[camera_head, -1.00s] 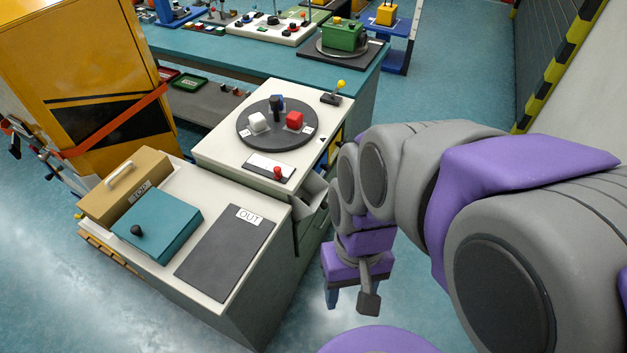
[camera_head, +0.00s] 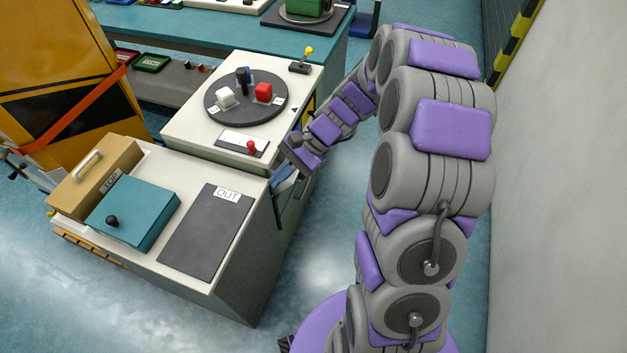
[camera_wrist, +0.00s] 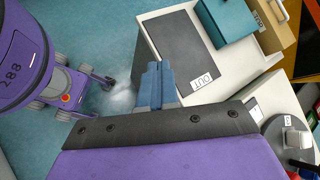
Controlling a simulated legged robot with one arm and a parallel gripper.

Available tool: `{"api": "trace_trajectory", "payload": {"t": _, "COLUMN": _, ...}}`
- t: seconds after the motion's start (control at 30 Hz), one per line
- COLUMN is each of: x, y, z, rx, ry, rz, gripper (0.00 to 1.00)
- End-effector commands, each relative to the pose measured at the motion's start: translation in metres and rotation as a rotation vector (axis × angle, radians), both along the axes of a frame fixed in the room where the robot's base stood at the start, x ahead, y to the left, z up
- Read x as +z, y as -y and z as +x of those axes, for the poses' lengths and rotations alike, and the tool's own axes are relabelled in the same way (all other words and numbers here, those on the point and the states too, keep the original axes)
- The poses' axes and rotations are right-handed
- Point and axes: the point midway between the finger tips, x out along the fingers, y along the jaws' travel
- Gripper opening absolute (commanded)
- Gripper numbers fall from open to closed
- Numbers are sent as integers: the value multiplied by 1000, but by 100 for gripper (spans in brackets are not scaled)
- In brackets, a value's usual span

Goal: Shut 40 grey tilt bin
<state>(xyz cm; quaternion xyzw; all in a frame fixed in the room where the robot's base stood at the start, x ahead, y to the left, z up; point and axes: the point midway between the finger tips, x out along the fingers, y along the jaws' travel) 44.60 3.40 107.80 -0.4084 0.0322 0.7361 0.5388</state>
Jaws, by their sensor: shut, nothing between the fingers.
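The grey tilt bin is on the right side of the white-topped cabinet (camera_head: 185,135). It is mostly hidden behind my arm and gripper, so I cannot tell how far it leans out. My gripper (camera_head: 283,184) is beside that cabinet side, low near the corner between the two cabinet tops. In the wrist view its blue-grey fingers (camera_wrist: 154,75) are together and empty, close to the cabinet side. I cannot tell if they touch the bin.
A grey OUT plate (camera_head: 207,232), a teal box (camera_head: 133,215) and a tan TOP box (camera_head: 95,178) are on the lower cabinet. A dark turntable (camera_head: 245,112) and a yellow-knobbed lever (camera_head: 302,62) are on the higher one.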

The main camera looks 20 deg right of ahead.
Motion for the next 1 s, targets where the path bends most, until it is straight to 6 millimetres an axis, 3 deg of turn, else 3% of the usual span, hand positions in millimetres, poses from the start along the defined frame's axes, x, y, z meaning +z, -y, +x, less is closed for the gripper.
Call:
{"api": "trace_trajectory", "payload": {"t": 0.2, "x": -47, "y": 35, "z": 50, "rx": -226, "ry": -84, "rz": 113, "gripper": 0}}
{"api": "trace_trajectory", "payload": {"t": 0.5, "x": -127, "y": 101, "z": 98, "rx": -543, "ry": -194, "rz": 246, "gripper": 0}}
{"api": "trace_trajectory", "payload": {"t": 0.77, "x": -211, "y": 171, "z": 114, "rx": -827, "ry": -286, "rz": 341, "gripper": 0}}
{"api": "trace_trajectory", "payload": {"t": 1.0, "x": -286, "y": 229, "z": 104, "rx": -1057, "ry": -357, "rz": 402, "gripper": 0}}
